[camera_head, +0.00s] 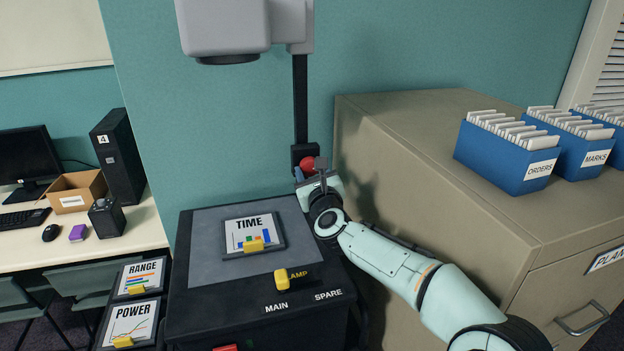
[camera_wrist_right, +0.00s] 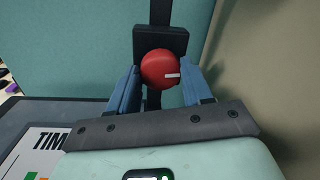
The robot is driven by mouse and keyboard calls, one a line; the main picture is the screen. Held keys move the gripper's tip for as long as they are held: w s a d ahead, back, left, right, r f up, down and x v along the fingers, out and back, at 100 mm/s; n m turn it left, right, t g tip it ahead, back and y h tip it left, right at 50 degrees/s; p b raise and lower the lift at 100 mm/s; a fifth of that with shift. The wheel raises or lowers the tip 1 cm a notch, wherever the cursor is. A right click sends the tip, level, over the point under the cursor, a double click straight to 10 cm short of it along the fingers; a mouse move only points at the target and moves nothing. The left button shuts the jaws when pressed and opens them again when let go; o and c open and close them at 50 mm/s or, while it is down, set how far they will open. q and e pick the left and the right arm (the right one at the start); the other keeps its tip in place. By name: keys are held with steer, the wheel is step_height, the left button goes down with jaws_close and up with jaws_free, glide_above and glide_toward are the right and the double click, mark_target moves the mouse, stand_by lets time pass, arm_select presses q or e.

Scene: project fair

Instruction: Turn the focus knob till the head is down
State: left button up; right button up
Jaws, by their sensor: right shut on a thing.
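The focus knob is a red round knob (camera_head: 308,164) on a black block at the lower part of the projector's post (camera_head: 300,100). It also shows in the right wrist view (camera_wrist_right: 158,68), with a short white mark on its right side. My right gripper (camera_head: 302,172) is shut on the knob, one blue finger on each side in the right wrist view (camera_wrist_right: 158,84). The grey projector head (camera_head: 225,28) is high on the post, well above the black projector base (camera_head: 260,285). My left gripper is not in view.
A framed TIME slide (camera_head: 268,228) lies on the projector's top, behind a yellow lamp switch (camera_head: 282,281). A beige cabinet (camera_head: 440,180) with blue file boxes (camera_head: 493,165) stands close on the right. RANGE and POWER slides (camera_head: 132,318) are at the lower left, below a desk (camera_head: 135,232).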

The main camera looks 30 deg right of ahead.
steer(key=n+b, duration=0.1)
steer(key=n, duration=0.3)
steer(key=shift+n+b, duration=0.35)
steer(key=shift+n, duration=0.05)
steer(key=n, duration=0.4)
steer(key=shift+f+t+y+b, duration=0.1)
steer(key=shift+t+y+b, duration=0.2)
steer(key=shift+b, duration=0.1)
steer(key=n, duration=0.4)
steer(key=shift+n, duration=0.4)
steer(key=shift+n+y, duration=0.4)
steer(key=shift+n, duration=1.6)
steer(key=o, duration=1)
steer(key=shift+f, duration=0.1)
steer(key=shift+o, duration=0.2)
steer(key=shift+s+b, duration=0.15)
steer(key=shift+b, duration=0.15)
